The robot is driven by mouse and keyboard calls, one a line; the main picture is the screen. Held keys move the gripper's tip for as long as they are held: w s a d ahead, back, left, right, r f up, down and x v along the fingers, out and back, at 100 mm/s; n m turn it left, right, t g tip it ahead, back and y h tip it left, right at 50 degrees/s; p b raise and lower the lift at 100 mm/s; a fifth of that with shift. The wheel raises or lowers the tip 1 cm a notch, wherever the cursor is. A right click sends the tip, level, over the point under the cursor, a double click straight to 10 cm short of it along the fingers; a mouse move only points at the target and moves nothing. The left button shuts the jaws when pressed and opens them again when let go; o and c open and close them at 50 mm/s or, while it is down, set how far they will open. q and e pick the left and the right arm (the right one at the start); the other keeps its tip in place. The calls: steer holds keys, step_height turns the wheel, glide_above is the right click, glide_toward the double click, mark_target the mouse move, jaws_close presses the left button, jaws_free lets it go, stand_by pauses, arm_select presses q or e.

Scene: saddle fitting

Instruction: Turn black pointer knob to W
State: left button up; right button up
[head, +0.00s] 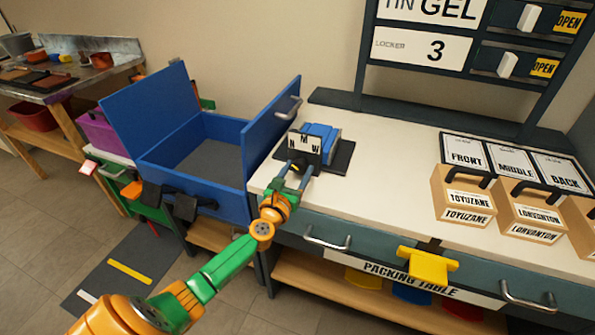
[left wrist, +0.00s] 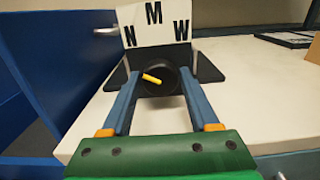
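A black knob (left wrist: 168,86) with a yellow pointer line (left wrist: 152,78) stands in front of a white plate (left wrist: 156,25) marked N, M and W. The line lies nearly level, its left end slightly higher, on the side below N. In the head view the lettered plate (head: 303,143) stands on the table near the blue chest; the knob is mostly hidden by my gripper. My left gripper (left wrist: 158,76), also in the head view (head: 297,172), has its fingers apart on either side of the knob. Firm contact cannot be made out. My right gripper is not in view.
A blue chest with raised panels (head: 222,130) stands left of the knob. A blue block (head: 322,133) sits behind the lettered plate. Labelled wooden boxes (head: 462,197) stand on the right of the white table (head: 390,160). The tabletop between is clear.

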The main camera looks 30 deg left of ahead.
arm_select(q)
jaws_close()
